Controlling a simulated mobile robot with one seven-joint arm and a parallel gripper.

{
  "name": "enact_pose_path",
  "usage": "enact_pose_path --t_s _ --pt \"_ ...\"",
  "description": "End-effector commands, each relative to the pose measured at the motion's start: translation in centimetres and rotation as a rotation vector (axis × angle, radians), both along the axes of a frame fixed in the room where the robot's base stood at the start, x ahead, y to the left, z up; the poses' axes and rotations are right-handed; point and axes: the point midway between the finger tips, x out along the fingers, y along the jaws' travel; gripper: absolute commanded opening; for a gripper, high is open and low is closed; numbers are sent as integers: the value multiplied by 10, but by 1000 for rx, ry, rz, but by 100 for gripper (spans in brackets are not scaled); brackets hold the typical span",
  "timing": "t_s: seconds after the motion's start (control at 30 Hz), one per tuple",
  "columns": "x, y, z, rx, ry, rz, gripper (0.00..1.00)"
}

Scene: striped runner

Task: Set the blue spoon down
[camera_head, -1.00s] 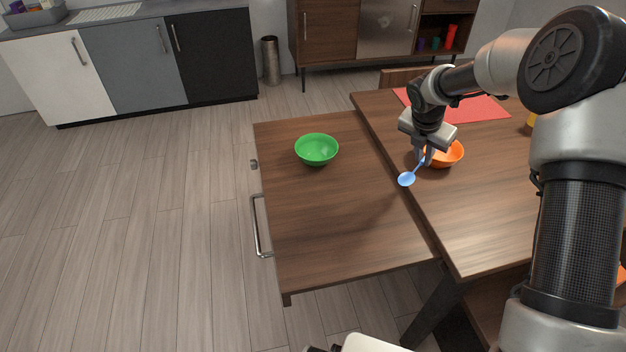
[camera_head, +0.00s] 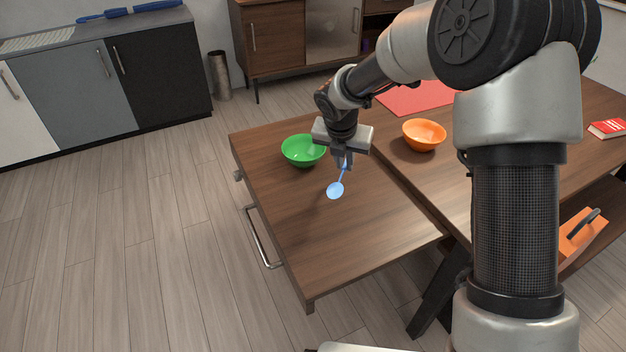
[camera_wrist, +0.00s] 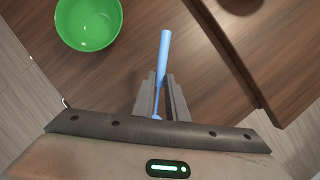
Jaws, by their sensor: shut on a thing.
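The blue spoon (camera_head: 336,190) is held by my gripper (camera_head: 342,163), with its bowl end toward the front in the head view. In the wrist view the blue spoon's handle (camera_wrist: 164,58) passes between the fingers of my gripper (camera_wrist: 160,95), which are shut on it. The spoon seems to be above the lower wooden surface that juts out beside the table; the exact gap is hard to tell. Its bowl is mostly hidden in the wrist view.
A green bowl (camera_head: 303,151) stands on the lower surface (camera_head: 340,245), left of my gripper; it also shows in the wrist view (camera_wrist: 88,22). An orange bowl (camera_head: 424,135) stands on the higher table to the right. The lower surface's front part is clear.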

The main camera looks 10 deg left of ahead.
Motion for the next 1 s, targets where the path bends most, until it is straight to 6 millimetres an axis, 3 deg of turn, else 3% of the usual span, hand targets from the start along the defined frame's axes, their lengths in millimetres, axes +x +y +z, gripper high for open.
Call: enact_pose_path --t_s 0.3,0.47,0.7,1.0 --pt "-1 1 -45 -1 1 3 0" --pt "-1 1 -59 -1 1 4 0" --pt "-1 1 -98 -1 1 4 0" --pt "-1 1 -100 0 0 2 0"
